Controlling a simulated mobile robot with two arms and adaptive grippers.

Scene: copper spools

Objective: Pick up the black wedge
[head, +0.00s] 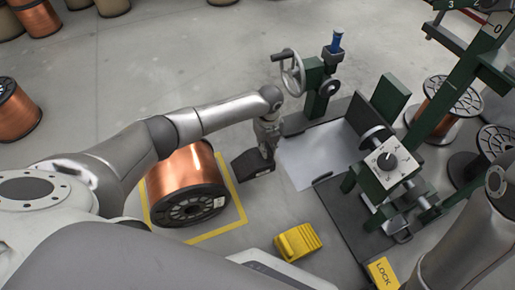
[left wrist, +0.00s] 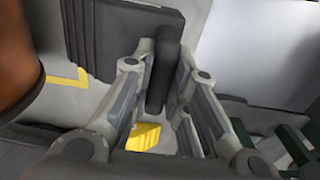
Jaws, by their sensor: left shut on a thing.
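The black wedge (head: 248,167) is on the floor between the copper spool and the machine's light metal plate. My left gripper (head: 268,150) reaches down to its right end. In the left wrist view, the wedge (left wrist: 120,35) is a dark ribbed slab with an upright black bar, like a handle, at its right. My left gripper's fingers (left wrist: 162,75) are shut on this bar, one on each side. I cannot tell whether the wedge touches the floor. My right gripper is not in view.
A copper spool (head: 186,183) lies inside a yellow floor outline (head: 236,200), just left of the wedge. A yellow wedge (head: 297,242) is nearer me. The dark green machine (head: 390,180) with a handwheel (head: 291,72) stands at right. Open floor lies behind my left arm.

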